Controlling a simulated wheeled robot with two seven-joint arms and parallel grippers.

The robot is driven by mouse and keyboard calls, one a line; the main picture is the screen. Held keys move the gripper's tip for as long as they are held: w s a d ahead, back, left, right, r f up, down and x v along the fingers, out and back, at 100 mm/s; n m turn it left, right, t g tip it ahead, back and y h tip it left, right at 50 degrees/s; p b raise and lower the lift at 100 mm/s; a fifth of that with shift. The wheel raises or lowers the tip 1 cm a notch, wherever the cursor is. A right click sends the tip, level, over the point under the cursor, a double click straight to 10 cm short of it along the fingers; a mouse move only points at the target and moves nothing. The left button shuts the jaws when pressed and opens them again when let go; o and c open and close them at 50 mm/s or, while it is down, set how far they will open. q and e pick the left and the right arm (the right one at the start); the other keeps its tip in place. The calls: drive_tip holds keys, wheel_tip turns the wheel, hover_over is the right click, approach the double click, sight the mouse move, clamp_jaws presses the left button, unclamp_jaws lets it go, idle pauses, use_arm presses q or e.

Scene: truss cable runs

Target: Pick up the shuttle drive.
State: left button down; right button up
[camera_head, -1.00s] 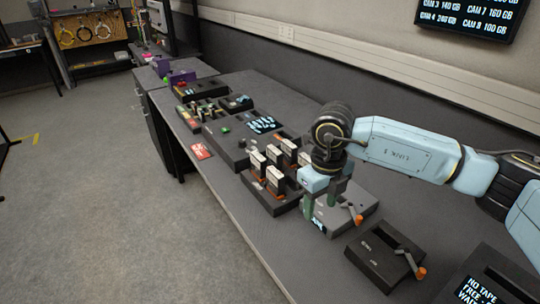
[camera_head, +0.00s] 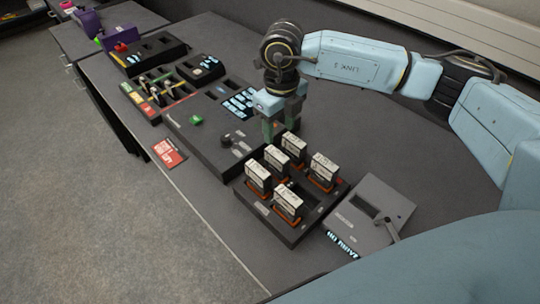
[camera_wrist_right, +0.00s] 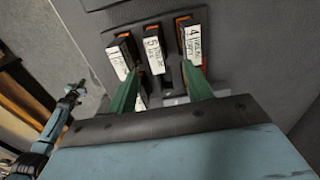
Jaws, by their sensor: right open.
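Several upright drives with white labels and orange bases stand in a black rack (camera_head: 262,212). One of these drives (camera_head: 293,144) is at its far end, near my right gripper (camera_head: 274,130). I cannot tell which one is the shuttle drive. My right gripper points down, open and empty, just beyond the rack. In the right wrist view, its green fingers (camera_wrist_right: 162,78) overlap the row in the picture, with a drive labelled 5 (camera_wrist_right: 153,55) between them and one labelled 4 (camera_wrist_right: 190,42) to the right. Contact cannot be told. A blue and black arm shows at the left there, its jaws too small to judge.
A grey box with a lever (camera_head: 372,212) stands right of the rack. A large dark console (camera_head: 205,135) with a green piece (camera_head: 196,120) lies left of it. A red card (camera_head: 169,152) lies near the bench edge. Bare bench (camera_head: 375,135) shows behind the rack.

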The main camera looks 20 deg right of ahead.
sight(279, 153)
drive_tip(key=f, duration=0.1)
drive_tip(key=s+f, duration=0.1)
drive_tip(key=f, duration=0.1)
drive_tip(key=shift+f, duration=0.3)
drive_tip(key=shift+w+f, duration=0.2)
drive_tip(key=shift+f, duration=1.35)
drive_tip(key=shift+s+a+f, duration=0.1)
drive_tip(key=shift+a+f, duration=0.1)
drive_tip(key=shift+f, duration=0.45)
drive_tip(key=f, duration=0.3)
drive_tip(key=shift+a+f, duration=0.2)
drive_tip(key=shift+f, duration=0.25)
use_arm(q)
drive_tip(key=shift+s+r, duration=0.1)
drive_tip(key=shift+s, duration=0.55)
use_arm(e)
drive_tip(key=shift+c, duration=0.4)
clamp_jaws()
